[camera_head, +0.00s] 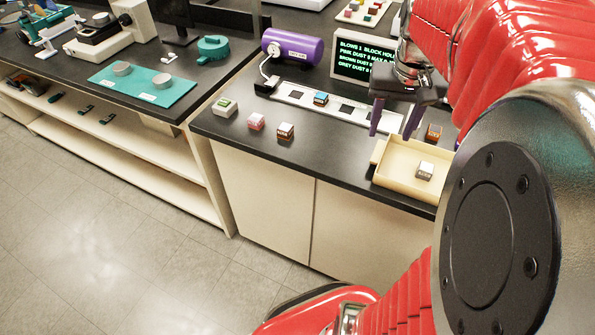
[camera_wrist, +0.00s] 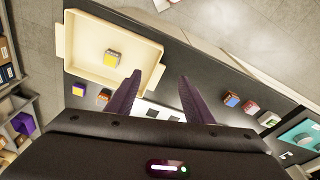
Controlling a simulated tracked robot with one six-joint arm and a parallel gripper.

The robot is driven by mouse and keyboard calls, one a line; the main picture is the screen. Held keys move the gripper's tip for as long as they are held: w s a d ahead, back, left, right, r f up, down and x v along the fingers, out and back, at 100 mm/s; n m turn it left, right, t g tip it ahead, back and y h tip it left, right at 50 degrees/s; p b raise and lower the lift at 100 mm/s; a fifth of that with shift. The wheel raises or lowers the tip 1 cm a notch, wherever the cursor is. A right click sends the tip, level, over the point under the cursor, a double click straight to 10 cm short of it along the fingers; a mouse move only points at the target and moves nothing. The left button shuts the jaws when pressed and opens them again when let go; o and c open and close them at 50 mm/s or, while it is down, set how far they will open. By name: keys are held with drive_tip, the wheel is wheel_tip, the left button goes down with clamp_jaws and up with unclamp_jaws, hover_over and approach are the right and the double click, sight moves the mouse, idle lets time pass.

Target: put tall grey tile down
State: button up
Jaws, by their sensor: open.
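A small block with a pale grey-white top and a dark marked side (camera_head: 425,171) sits in the cream tray (camera_head: 400,190); it may be the tall grey tile, but I cannot tell for sure. In the wrist view this block (camera_wrist: 112,58) shows a yellow side and lies in the same tray (camera_wrist: 145,45). My gripper (camera_head: 391,132) is open, with nothing between its fingers. It is above the counter, behind and left of the tray. In the wrist view the open fingertips (camera_wrist: 160,78) are apart from the block.
A white strip with dark pads (camera_head: 292,95) holds a blue-topped block (camera_head: 321,99). Green (camera_head: 224,107), pink (camera_head: 256,122) and brown (camera_head: 285,131) blocks stand left. An orange-brown block (camera_head: 434,132) is behind the tray. A screen (camera_head: 353,58) and purple cylinder (camera_head: 292,46) stand behind.

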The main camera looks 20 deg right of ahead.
drive_tip(key=s+a+n+t, duration=0.2)
drive_tip(key=a+n, duration=0.1)
drive_tip(key=a, duration=0.8)
drive_tip(key=s+a+f+n+t+y, duration=0.1)
drive_tip(key=s+a+n+t, duration=0.1)
drive_tip(key=a, duration=1)
drive_tip(key=shift+s+n, duration=0.75)
drive_tip(key=shift+n, duration=0.05)
